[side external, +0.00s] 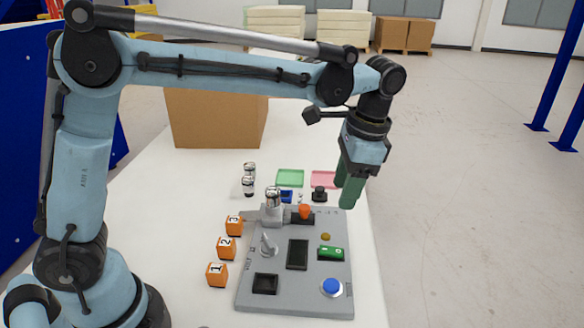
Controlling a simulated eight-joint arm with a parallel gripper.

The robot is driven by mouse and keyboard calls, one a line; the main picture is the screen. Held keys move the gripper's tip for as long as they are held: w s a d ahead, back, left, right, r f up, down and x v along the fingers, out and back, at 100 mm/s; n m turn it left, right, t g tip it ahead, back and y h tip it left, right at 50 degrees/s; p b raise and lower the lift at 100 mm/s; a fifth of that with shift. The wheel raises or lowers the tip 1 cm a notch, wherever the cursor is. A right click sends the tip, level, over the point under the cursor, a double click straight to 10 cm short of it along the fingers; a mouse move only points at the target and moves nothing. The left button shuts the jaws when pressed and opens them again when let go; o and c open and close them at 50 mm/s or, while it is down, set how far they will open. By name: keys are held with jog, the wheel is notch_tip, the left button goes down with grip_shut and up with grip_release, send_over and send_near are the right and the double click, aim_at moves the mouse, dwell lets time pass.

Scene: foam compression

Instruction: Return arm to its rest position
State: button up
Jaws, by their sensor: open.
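My gripper (350,188) points down at the end of my outstretched light-blue arm. Its two green fingers hang above the right edge of the table, over the far right corner of the grey task board (275,290). The fingers are apart and nothing shows between them. One finger partly overlaps the other in this view. The gripper appears clear of the board and its parts.
Orange numbered cubes (226,248) stand left of the board. Small canisters (248,185), a green tray (290,178) and a pink tray (322,179) lie behind it. A cardboard box (215,118) stands farther back. The white table (165,220) is clear at left.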

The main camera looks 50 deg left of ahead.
jog(key=s+a+f+n+t+h, duration=0.1)
jog(key=s+a+f+n+t, duration=0.1)
jog(key=s+a+n+t, duration=0.5)
jog(key=s+a+t, duration=0.1)
jog(key=s+a, duration=0.2)
jog(key=s, duration=0.1)
jog(key=shift+s+a+n+h, duration=0.25)
jog(key=shift+s+n+h, duration=0.05)
